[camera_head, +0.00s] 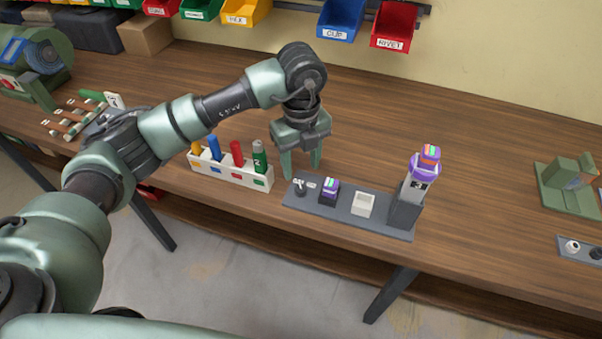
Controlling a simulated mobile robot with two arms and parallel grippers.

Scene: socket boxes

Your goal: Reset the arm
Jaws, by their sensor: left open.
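My left arm reaches in from the left over the wooden table. Its gripper (301,170) points down, open and empty, with its fingers apart between the marker rack and the grey base plate. The grey base plate (335,210) holds a small black socket box with a purple, colourful top (329,190), a white open box (362,204) and a tall grey post (406,205). Another purple piece with coloured stripes (426,162) sits on the post's top. My right gripper is not in the view.
A white rack (231,172) with several coloured cylinders stands left of the gripper. Coloured bins (394,25) hang along the wall. A green fixture (570,187) and a small grey plate (580,249) are at the right. The table's back middle is clear.

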